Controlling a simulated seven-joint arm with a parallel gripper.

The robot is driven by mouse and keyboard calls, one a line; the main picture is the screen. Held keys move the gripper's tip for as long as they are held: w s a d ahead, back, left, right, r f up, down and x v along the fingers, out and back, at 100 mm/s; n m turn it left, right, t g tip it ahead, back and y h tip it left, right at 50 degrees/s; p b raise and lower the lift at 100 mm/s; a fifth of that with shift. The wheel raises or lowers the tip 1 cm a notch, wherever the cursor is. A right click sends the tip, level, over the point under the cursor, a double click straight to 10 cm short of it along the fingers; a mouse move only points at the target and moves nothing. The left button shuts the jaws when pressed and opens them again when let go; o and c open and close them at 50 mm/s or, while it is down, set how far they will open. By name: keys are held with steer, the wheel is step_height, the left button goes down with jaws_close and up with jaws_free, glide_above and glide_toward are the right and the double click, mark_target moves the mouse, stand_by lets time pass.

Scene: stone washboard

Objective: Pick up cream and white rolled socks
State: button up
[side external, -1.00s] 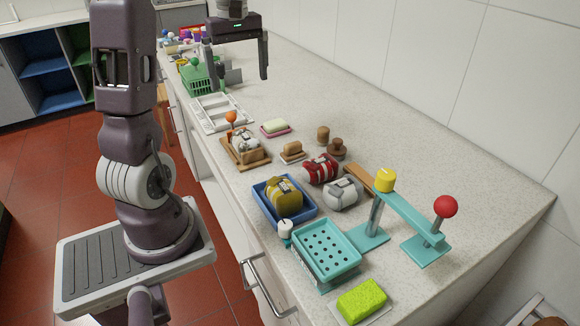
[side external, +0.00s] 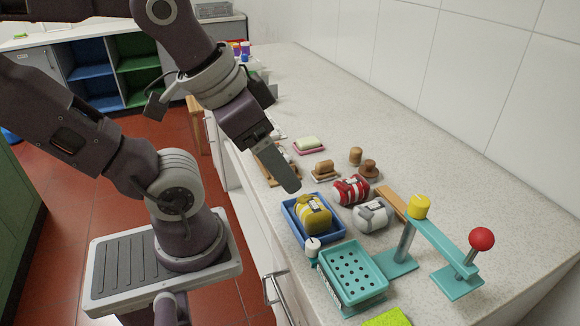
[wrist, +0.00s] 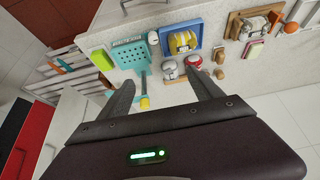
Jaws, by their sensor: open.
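A pale cream and white roll (wrist: 256,25), which looks like the cream and white rolled socks, lies in a wooden tray (wrist: 233,24) at the upper right of the wrist view. In the side view my arm largely hides that tray. A grey and white roll (side external: 372,216) rests on the counter beside a red and white roll (side external: 350,190).
A blue tray (side external: 291,229) holds a yellow roll (side external: 314,213). A teal basket (side external: 352,270) and a teal stand with a red knob (side external: 481,238) stand at the front. A pink soap dish (side external: 309,147) and a brush (side external: 324,168) lie behind. The counter's right side is clear.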

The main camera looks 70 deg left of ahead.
steer(key=w+a+f+m+g+y, duration=0.2)
steer(key=w+a+f+m+y, duration=0.1)
steer(key=a+f+m, duration=0.3)
steer(key=w+a+f+m+g+y, duration=0.1)
steer(key=w+a+f+m+y, duration=0.3)
steer(key=a, duration=0.5)
steer(key=w+a+f+m+g+y, duration=0.2)
steer(key=w+a+f+m+y, duration=0.2)
steer(key=a+f+m+y, duration=0.2)
steer(key=shift+a+f+m+g, duration=0.3)
steer(key=shift+a+f+m, duration=0.6)
steer(key=shift+a+f, duration=0.35)
steer(key=x, duration=0.7)
steer(key=shift+s, duration=0.1)
steer(key=c, duration=1.6)
